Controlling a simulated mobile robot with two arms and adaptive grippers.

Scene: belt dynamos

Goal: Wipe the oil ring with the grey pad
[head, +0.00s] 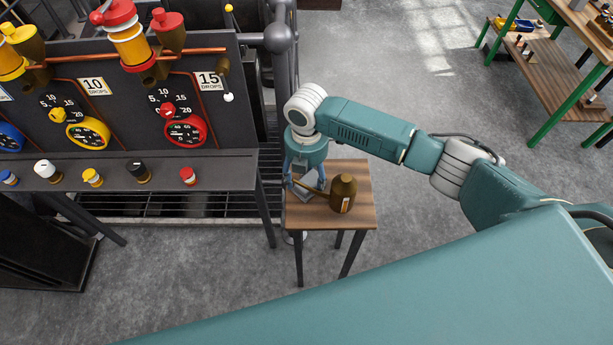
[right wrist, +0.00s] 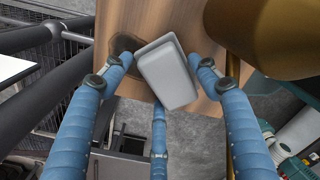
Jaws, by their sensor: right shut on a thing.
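The grey pad (right wrist: 167,73) is between the fingers of my right gripper (right wrist: 166,72), which is shut on it, over the small wooden table. In the head view my right gripper (head: 306,183) points down at the table's left part, with the pad (head: 309,186) partly hidden by the fingers. The oil ring (right wrist: 124,44) is a dark round stain on the wood, just left of the pad, with a brownish smear below it near the table edge. I cannot tell whether the pad touches the wood. My left gripper is not in view.
A brown-gold oil can (head: 343,194) with a long spout stands on the small table (head: 355,221), close to the right of my gripper. The dark dial panel (head: 135,105) and its shelf (head: 220,172) with several coloured knobs stand to the left. The floor in front is clear.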

